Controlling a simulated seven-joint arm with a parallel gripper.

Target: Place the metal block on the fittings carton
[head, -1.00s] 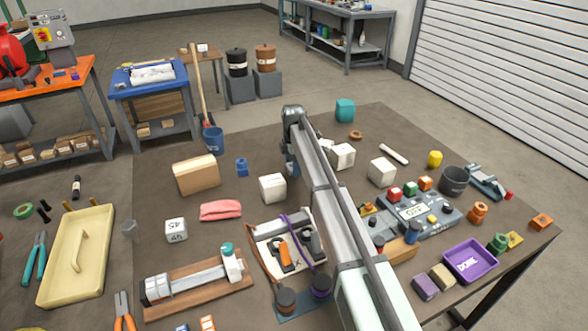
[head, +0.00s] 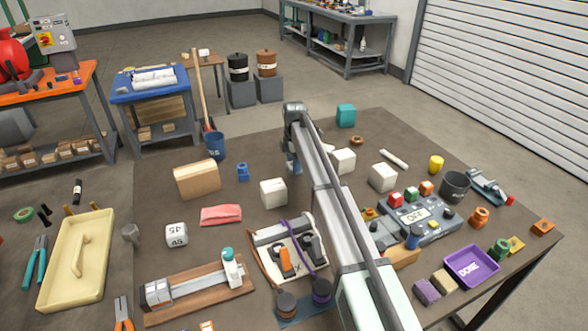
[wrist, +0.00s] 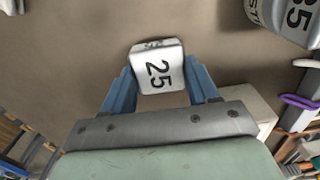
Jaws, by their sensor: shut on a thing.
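My gripper (wrist: 160,88) is shut on a silver metal block (wrist: 157,70) marked "25", which sits between the two blue fingers in the wrist view. In the head view my gripper (head: 293,164) is over the middle of the table, and the block in it is hidden by the arm. A plain tan box (head: 197,180), which looks like the fittings carton, stands on the table left of my gripper. I see no label on it, so I cannot be sure.
White cubes (head: 273,193) (head: 343,161) (head: 383,177) stand around my gripper. Also near are a pink cloth (head: 221,215), a cube marked "45" (head: 176,235), a blue fitting (head: 243,172) and a tray with a purple cable (head: 268,233). Bare table lies behind the tan box.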

